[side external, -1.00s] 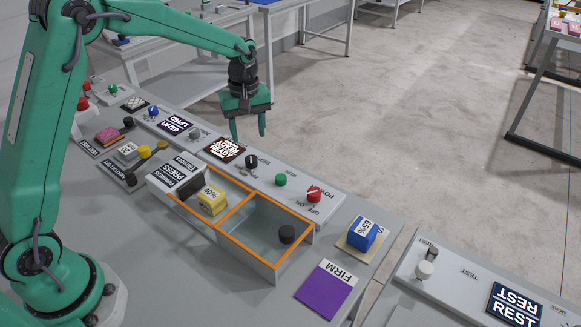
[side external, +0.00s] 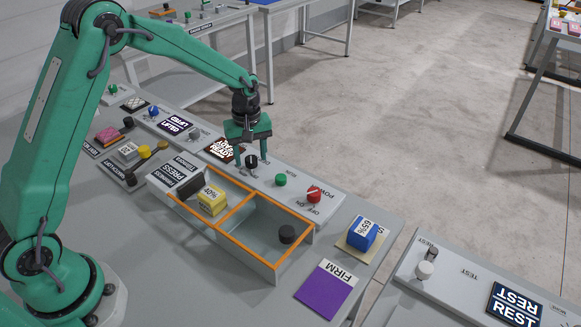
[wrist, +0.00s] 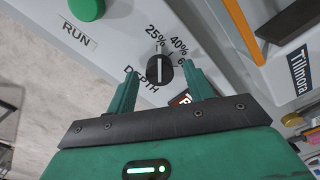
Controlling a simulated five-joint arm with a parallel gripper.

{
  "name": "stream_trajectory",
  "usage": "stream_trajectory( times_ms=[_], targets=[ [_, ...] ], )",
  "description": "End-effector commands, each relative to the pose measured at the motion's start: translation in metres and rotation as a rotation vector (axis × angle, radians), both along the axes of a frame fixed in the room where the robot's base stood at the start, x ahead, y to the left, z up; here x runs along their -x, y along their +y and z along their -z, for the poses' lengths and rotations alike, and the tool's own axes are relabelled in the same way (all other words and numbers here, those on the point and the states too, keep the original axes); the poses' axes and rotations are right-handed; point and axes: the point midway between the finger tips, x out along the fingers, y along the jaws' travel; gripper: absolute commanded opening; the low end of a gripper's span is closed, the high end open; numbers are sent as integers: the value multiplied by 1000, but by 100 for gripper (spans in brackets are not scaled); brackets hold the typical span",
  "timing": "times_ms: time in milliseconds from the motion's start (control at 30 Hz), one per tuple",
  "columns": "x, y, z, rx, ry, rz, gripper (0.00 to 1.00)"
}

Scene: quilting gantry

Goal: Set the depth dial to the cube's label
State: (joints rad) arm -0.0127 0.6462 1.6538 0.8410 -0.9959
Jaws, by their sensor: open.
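The depth dial, a black knob with a white line, sits on the grey console (side external: 300,196). It shows in the side view (side external: 251,161) and in the wrist view (wrist: 160,70), above the word DEPTH. Marks 25%, 40% and a partly hidden one starting with 6 surround it. Its white line runs upright in the wrist view, with one end near the 25% mark. My gripper (side external: 253,160) is open, with one finger on each side of the dial; contact cannot be told. A yellow cube (side external: 211,203) marked 40% sits in the orange-rimmed bin's left compartment.
A blue cube (side external: 362,233) marked 65% sits on a tan pad at right. A green button (side external: 280,180) and red power knob (side external: 313,194) are right of the dial.

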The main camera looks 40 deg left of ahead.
Motion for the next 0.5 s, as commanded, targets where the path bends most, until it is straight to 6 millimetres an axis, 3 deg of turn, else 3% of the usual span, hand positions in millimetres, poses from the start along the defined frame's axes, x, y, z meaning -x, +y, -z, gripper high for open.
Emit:
stream_trajectory(
  times_ms=[233, 433, 500],
  targets=[
    [0, 0, 1, 0, 0, 0, 52],
    [0, 0, 1, 0, 0, 0, 13],
    [0, 0, 1, 0, 0, 0, 7]
  ],
)
